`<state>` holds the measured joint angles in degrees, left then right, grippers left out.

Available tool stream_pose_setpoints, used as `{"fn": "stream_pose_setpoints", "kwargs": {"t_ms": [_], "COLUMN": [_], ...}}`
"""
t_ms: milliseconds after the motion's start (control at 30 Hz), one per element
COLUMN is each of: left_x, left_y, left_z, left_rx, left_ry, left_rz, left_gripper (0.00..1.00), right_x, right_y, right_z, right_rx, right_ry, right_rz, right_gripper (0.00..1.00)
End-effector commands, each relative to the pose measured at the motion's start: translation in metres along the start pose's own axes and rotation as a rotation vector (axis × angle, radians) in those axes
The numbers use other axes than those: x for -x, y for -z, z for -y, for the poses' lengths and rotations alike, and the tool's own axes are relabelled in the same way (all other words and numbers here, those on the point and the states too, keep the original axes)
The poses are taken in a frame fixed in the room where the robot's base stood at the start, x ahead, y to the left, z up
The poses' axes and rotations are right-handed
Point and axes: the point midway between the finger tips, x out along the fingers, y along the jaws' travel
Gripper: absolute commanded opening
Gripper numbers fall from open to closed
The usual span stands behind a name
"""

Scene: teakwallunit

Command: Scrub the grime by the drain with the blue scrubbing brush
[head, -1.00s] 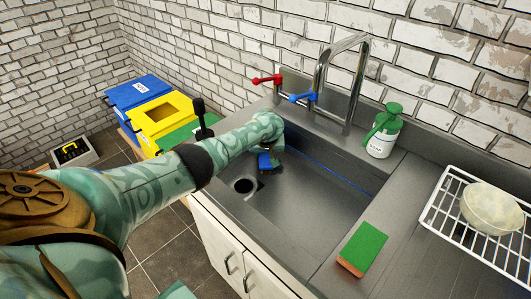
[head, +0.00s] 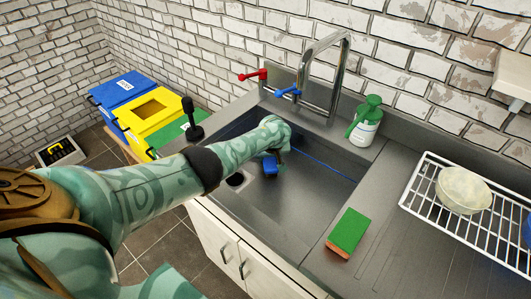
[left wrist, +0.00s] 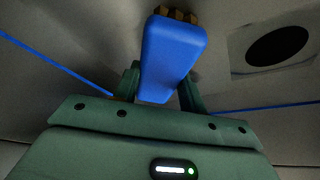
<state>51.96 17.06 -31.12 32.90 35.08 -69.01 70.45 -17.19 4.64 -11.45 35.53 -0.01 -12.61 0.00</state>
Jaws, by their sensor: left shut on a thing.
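The blue scrubbing brush (head: 270,166) is inside the steel sink basin (head: 300,192), held by my left gripper (head: 277,152). In the left wrist view the brush (left wrist: 172,55) sits between the two fingers of the gripper (left wrist: 160,92), with tan bristles at its far end. In the left wrist view the drain (left wrist: 278,47) is at the upper right, apart from the brush. I cannot make out the grime clearly. My right gripper is not in view.
The tap (head: 322,75) with red and blue handles stands behind the basin. A green-topped bottle (head: 366,122) is at the back right. A green sponge (head: 348,232) lies on the counter, right of the basin. A white rack (head: 420,205) holds a bowl (head: 464,190).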

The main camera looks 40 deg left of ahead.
Motion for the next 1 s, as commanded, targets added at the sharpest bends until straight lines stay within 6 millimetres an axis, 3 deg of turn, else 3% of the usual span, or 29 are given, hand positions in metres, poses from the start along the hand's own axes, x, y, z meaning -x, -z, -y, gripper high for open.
{"fn": "stream_pose_setpoints", "kwargs": {"t_ms": [267,767,1000], "left_x": [0.002,0.055,0.055], "left_y": [0.001,0.024,0.023], "left_z": [0.000,-0.001,0.000], "left_rx": [0.000,0.001,-0.001], "left_ry": [-0.001,-0.003,0.000], "left_rz": [-0.001,-0.002,0.000], "left_gripper": [0.00,0.00,0.00], "right_x": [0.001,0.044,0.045], "right_y": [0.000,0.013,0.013], "right_z": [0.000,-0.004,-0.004], "right_rx": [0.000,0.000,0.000], "right_ry": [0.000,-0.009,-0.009], "right_rz": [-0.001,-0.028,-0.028], "right_gripper": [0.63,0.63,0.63]}}
